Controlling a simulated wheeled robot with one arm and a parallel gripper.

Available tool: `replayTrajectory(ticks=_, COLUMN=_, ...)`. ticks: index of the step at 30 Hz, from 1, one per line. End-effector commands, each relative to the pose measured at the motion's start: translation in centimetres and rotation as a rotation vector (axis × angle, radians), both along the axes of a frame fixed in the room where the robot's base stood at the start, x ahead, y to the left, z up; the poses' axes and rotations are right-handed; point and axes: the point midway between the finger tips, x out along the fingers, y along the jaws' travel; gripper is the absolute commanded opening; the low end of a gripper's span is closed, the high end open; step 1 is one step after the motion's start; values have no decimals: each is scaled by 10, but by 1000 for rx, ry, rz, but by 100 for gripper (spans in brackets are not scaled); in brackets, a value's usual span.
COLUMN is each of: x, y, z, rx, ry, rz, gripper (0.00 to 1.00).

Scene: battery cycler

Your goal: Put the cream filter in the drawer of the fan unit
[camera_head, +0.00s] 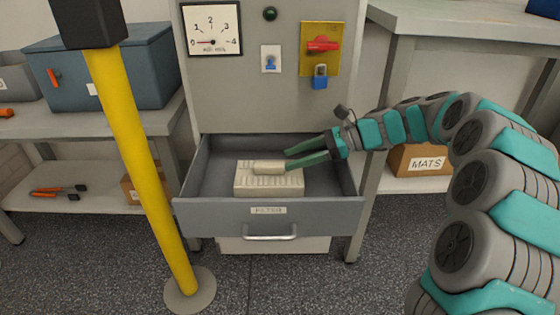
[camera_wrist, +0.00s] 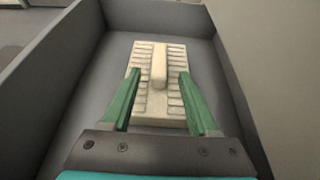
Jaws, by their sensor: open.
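The cream filter (camera_head: 270,181) is a pleated block with a raised bar on top. It lies flat in the open grey drawer (camera_head: 267,217) of the fan unit (camera_head: 233,100). In the wrist view the filter (camera_wrist: 157,108) lies on the drawer floor inside the drawer walls (camera_wrist: 65,80). My gripper (camera_head: 284,160) reaches into the drawer from the right. Its green fingers are apart, one on each side of the filter's raised bar in the wrist view (camera_wrist: 158,78), with gaps showing between. Whether they are level with the bar is unclear.
A yellow post (camera_head: 135,150) stands in front, left of the drawer. A table (camera_head: 160,122) with a blue box (camera_head: 120,65) is at left; another bench (camera_head: 455,25) is at right, with a MATS box (camera_head: 420,160) beneath. A blue padlock (camera_head: 320,78) hangs on the unit.

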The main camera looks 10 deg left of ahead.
Motion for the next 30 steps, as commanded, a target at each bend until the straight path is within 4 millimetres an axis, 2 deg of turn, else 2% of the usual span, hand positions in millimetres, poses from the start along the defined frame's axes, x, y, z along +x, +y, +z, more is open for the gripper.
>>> replayTrajectory(ticks=1, x=4, y=-11, z=6, rx=-1, ry=-2, rz=-5, gripper=60)
replayTrajectory(ticks=6, x=10, y=-39, z=16, rx=0, ry=0, rz=-3, gripper=60)
replayTrajectory(ticks=12, x=14, y=-57, z=24, rx=0, ry=0, rz=1, gripper=60)
replayTrajectory(ticks=30, x=14, y=-60, z=26, rx=0, ry=0, rz=1, gripper=60)
